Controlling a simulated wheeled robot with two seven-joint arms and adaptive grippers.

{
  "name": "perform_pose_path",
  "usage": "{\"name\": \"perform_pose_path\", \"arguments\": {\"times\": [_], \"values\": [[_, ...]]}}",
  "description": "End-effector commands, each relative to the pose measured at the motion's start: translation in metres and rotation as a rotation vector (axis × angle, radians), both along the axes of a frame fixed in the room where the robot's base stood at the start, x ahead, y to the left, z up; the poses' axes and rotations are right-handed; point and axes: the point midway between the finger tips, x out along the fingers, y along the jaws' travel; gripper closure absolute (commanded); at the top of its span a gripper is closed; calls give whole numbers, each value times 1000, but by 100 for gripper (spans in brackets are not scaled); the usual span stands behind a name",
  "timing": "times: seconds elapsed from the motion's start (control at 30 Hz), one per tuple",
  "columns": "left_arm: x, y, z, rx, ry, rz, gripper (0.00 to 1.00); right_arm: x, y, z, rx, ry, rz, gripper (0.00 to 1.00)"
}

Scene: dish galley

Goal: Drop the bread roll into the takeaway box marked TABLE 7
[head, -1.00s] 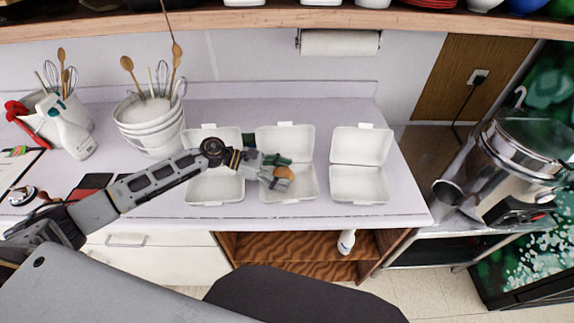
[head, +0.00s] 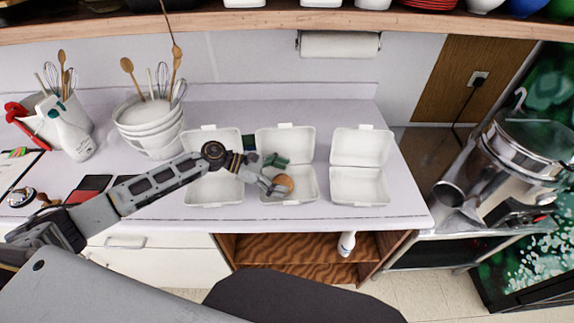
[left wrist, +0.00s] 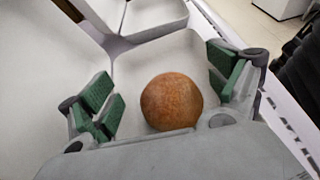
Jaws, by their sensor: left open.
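Three open white takeaway boxes stand in a row on the counter: a left box (head: 214,190), a middle box (head: 303,194) and a right box (head: 360,187). No TABLE 7 marking is readable on them. The round brown bread roll (head: 284,184) is at the middle box's base area; it also shows in the left wrist view (left wrist: 171,101). My left gripper (head: 273,174) is over the middle box, with its green-padded fingers spread. In the left wrist view my left gripper (left wrist: 163,78) has gaps on both sides of the roll. My right gripper is not in view.
White buckets (head: 153,125) with utensils and a spray bottle (head: 72,138) stand left on the counter. A steel pot (head: 512,165) stands on the lower table at right. A shelf (head: 300,22) runs above.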

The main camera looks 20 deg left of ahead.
Motion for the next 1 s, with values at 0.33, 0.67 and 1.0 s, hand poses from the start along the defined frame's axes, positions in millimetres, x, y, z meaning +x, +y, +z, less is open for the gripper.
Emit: {"name": "perform_pose_path", "arguments": {"times": [0.33, 0.67, 1.0], "values": [[0, 0, 11, 0, -2, -1, 10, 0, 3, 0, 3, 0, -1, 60], [0, 0, 53, 1, -4, -2, 10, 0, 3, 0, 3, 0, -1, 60], [0, 0, 93, 0, -1, 1, 10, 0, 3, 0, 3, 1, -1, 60]]}}
